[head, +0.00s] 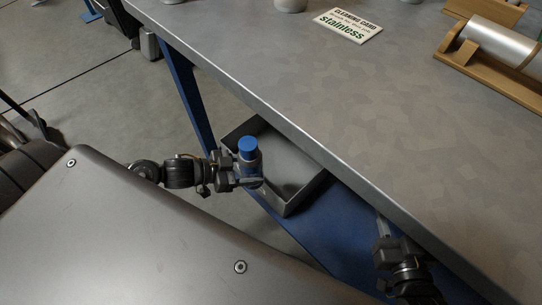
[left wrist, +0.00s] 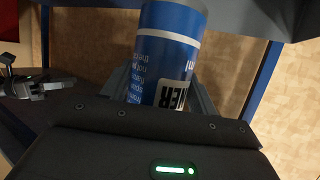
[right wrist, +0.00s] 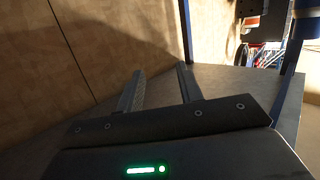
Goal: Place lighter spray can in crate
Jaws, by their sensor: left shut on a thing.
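The spray can (head: 248,147) has a blue cap and a blue and white body with lettering, seen close up in the left wrist view (left wrist: 165,62). My left gripper (head: 243,174) is shut around its body and holds it roughly upright. The crate (head: 305,193) is a dark grey open box beside the workbench's edge, low down by the blue shelf. In the head view the can overlaps the crate's left part; its height above the crate is unclear. My right gripper (head: 383,226) is open and empty near the bench edge; its fingers show apart in the right wrist view (right wrist: 160,88).
The grey workbench top (head: 330,95) fills the upper right, with its edge running beside both grippers. On it lie a "stainless" card (head: 348,25) and a metal cylinder on a wooden stand (head: 470,70). A blue shelf (head: 335,235) and blue leg (head: 185,90) are below.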

